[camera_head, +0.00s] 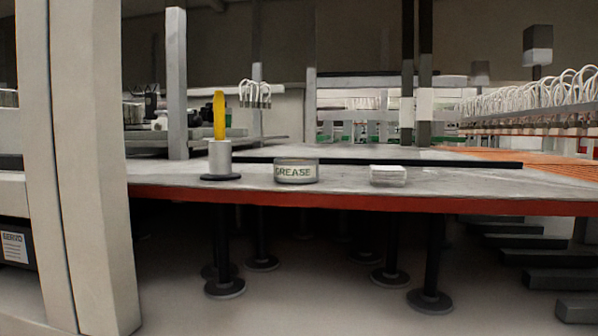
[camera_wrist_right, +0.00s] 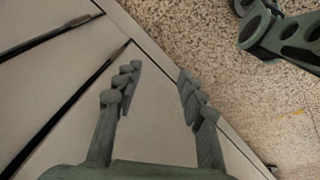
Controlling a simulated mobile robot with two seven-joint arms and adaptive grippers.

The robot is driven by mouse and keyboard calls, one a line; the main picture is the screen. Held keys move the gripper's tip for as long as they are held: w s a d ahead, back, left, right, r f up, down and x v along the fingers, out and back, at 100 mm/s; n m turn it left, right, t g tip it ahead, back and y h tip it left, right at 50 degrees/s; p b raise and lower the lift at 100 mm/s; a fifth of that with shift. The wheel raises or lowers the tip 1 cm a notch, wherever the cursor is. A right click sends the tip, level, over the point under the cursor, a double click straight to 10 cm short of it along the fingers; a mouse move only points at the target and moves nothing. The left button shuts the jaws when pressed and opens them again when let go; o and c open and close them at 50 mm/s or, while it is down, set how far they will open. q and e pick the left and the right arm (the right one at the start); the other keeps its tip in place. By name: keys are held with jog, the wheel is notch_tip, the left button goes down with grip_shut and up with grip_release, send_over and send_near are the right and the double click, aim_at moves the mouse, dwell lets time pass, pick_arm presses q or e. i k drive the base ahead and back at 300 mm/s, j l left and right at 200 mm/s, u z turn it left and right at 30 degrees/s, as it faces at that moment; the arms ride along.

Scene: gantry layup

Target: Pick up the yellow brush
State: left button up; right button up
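The yellow brush (camera_head: 219,115) stands upright with its yellow part up, in a grey cylindrical holder (camera_head: 220,156) on a dark round base. The holder is near the front edge of the table (camera_head: 345,186), left of the middle in the head view. What is inside the holder is hidden. My right gripper (camera_wrist_right: 158,80) shows in the right wrist view with its two fingers spread apart and nothing between them. The brush does not show in that view. My left gripper is in neither view.
A tin marked GREASE (camera_head: 296,171) and a small white stack (camera_head: 388,175) stand right of the holder. A dark bar (camera_head: 400,162) lies behind them. A pale upright post (camera_head: 90,150) stands at the left.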

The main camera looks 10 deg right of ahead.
aim_at(219, 103)
jog(key=k, duration=1)
